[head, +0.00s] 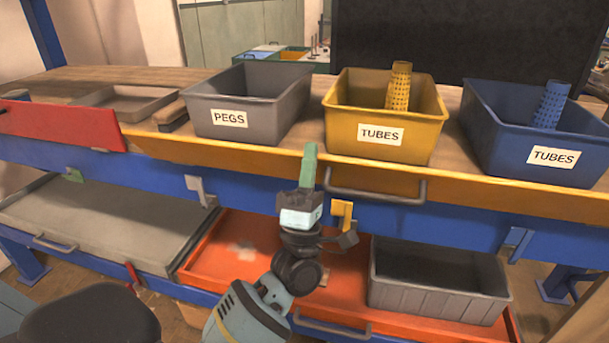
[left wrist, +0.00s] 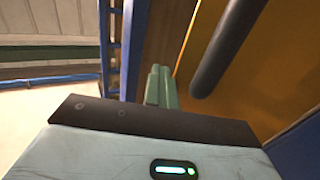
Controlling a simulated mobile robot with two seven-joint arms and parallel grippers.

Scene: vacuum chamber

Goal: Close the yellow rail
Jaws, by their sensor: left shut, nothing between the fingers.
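The yellow rail (head: 467,189) is the long yellow front edge of the wooden shelf, with a grey bar handle (head: 377,195) on it. It stands out above and in front of a blue beam. My left gripper (head: 309,158), with green fingers, is shut and empty just left of the handle, overlapping the rail's lower edge. In the left wrist view, the shut fingers (left wrist: 158,86) point towards the yellow panel (left wrist: 270,60), with the dark handle (left wrist: 230,45) close by on the right. Contact with the rail cannot be told. My right gripper is not in view.
A grey pegs bin (head: 285,112), a yellow tubes bin (head: 427,141) and a blue tubes bin (head: 500,140) stand on the shelf. A red panel (head: 60,126) is at left. Below are an orange drawer (head: 225,262), a grey crate (head: 438,297) and a grey drawer (head: 100,225).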

